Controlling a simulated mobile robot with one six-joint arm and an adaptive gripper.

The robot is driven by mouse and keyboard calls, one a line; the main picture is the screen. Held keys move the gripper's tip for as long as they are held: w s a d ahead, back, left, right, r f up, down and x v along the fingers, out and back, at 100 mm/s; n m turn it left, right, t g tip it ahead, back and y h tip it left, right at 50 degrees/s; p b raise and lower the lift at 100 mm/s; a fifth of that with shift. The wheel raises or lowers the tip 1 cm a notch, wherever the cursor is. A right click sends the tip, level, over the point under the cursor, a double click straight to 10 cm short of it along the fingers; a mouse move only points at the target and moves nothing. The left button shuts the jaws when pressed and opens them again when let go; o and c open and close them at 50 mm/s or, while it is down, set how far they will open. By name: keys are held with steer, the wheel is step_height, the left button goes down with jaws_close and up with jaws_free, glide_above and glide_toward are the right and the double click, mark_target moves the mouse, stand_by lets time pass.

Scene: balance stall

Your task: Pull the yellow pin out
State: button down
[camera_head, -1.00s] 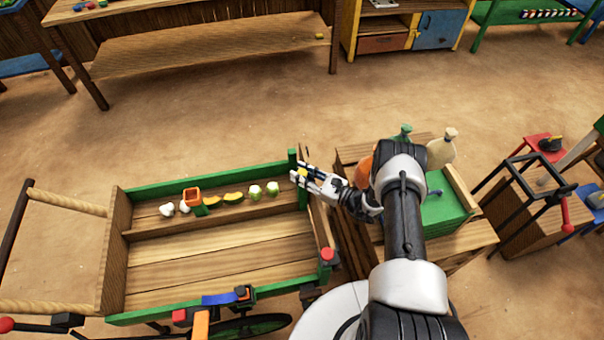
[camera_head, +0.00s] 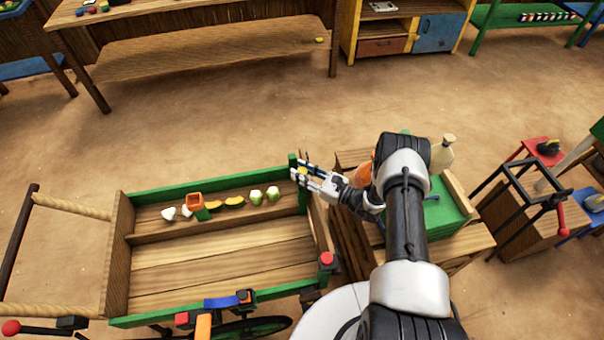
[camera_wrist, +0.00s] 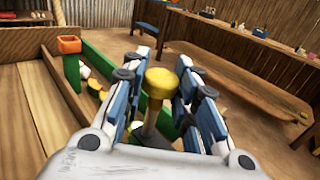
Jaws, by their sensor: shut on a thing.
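The yellow pin (camera_wrist: 162,82) has a round yellow knob on a paler shaft, and it stands between my fingers in the wrist view. In the head view its knob (camera_head: 303,171) is a small yellow spot at the far right corner of the wooden cart with green rails (camera_head: 218,180). My gripper (camera_wrist: 163,90) is shut on the pin, with a blue and white finger on each side of it. In the head view my gripper (camera_head: 301,174) reaches that corner from the right. The pin's lower end is hidden.
The cart holds an orange and green piece (camera_head: 197,205) and several small white, yellow and green pieces along its far side. A red knob (camera_head: 326,258) is at its near right corner. A green-topped box (camera_head: 440,212) stands right, partly behind my arm. Open floor lies beyond the cart.

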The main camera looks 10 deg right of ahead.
steer(key=shift+w+r, duration=0.1)
steer(key=shift+r, duration=0.05)
steer(key=c, duration=1.2)
jaws_free()
steer(key=shift+d, duration=0.1)
steer(key=v, duration=1.2)
